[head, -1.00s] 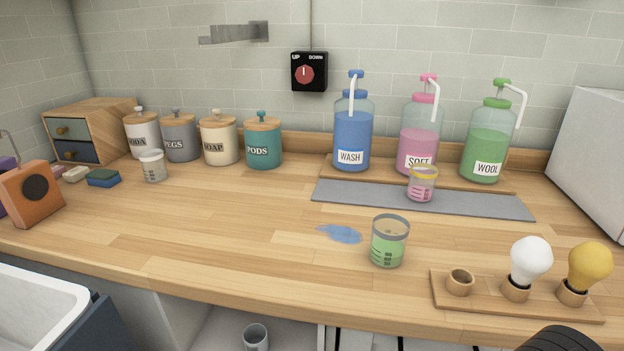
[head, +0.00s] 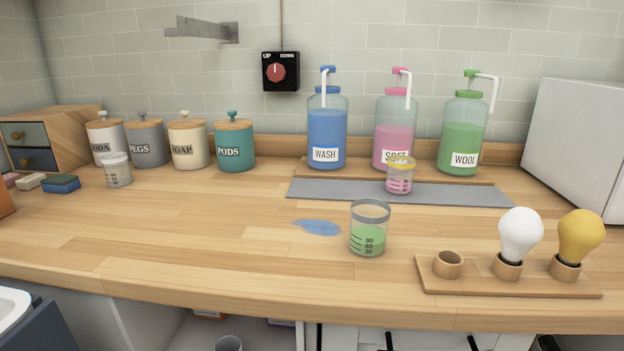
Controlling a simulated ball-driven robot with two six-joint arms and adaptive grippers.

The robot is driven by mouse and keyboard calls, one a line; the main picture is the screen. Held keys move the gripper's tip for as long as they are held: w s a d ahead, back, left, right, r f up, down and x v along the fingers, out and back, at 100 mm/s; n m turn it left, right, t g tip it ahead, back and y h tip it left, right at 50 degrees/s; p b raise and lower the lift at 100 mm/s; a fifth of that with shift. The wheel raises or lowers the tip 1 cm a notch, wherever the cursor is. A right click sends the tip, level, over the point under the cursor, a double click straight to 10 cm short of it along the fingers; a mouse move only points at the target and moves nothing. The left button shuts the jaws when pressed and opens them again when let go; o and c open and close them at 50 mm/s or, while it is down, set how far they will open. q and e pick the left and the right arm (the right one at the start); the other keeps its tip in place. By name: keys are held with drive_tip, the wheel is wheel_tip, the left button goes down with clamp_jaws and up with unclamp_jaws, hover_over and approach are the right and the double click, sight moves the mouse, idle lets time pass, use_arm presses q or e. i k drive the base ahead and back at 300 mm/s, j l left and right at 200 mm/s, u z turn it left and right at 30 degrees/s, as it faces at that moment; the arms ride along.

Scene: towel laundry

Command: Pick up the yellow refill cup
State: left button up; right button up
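The yellow refill cup (head: 400,177) is a small clear cup with a yellow rim and pink liquid in it. It stands upright on the grey mat (head: 450,196), in front of the pink SOFT bottle (head: 393,133), and hides part of that bottle's label. Neither of my grippers shows in the head view now.
A larger cup of green liquid (head: 369,232) stands nearer the front, beside a blue spill (head: 317,227). A wooden holder (head: 480,286) with a white bulb and a yellow bulb is front right. A white-rimmed cup (head: 117,170) stands left. The left-middle counter is clear.

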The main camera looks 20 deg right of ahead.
sight(400, 169)
drive_tip(key=z, duration=1.2)
